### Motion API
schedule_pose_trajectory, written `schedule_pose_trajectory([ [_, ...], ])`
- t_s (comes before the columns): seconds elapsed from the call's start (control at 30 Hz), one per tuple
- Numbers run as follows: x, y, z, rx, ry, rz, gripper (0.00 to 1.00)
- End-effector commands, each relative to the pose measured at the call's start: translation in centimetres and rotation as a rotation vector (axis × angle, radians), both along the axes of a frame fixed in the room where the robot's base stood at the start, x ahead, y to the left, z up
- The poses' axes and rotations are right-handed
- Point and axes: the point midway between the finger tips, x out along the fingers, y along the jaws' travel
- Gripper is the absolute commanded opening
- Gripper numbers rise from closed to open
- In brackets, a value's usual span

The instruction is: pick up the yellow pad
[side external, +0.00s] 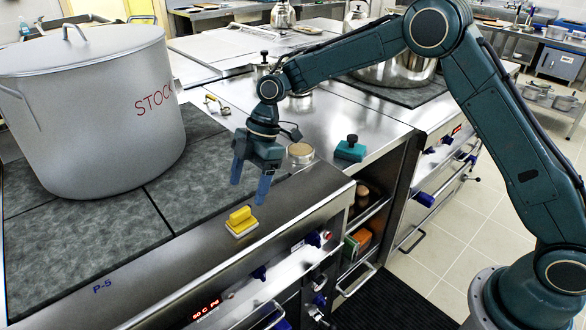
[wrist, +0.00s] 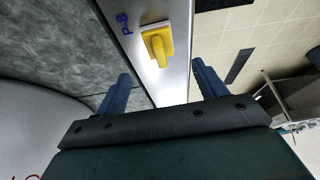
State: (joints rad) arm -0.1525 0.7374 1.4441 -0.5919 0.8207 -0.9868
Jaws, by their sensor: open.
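The yellow pad (side external: 241,221), a flat block with a raised yellow handle and a pale underside, lies on the steel front ledge of the stove in the side view. It also shows in the wrist view (wrist: 158,44), ahead of my fingers and between their lines. My gripper (side external: 250,190) points down with its blue fingers apart and empty. It hangs above the ledge, just behind and a little right of the pad in the side view. In the wrist view my gripper (wrist: 160,88) has both fingers spread wide, and nothing is between them.
A large stockpot (side external: 95,115) stands on the dark cooktop at left. A teal pad with a black knob (side external: 350,149) and a round tan-topped item (side external: 300,152) sit on the steel counter right of my gripper. The ledge around the yellow pad is clear.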

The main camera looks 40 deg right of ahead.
Motion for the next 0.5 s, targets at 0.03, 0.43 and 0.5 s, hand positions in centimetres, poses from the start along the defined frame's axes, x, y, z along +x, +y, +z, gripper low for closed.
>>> schedule_pose_trajectory([
  [0.03, -0.1, 0.3, -0.8, -0.001, 0.001, -0.001, 0.71],
  [0.43, 0.0, 1.2, -3.0, -0.001, -0.001, -0.001, 0.71],
  [0.5, 0.0, 1.3, -3.1, 0.000, -0.001, -0.001, 0.71],
])
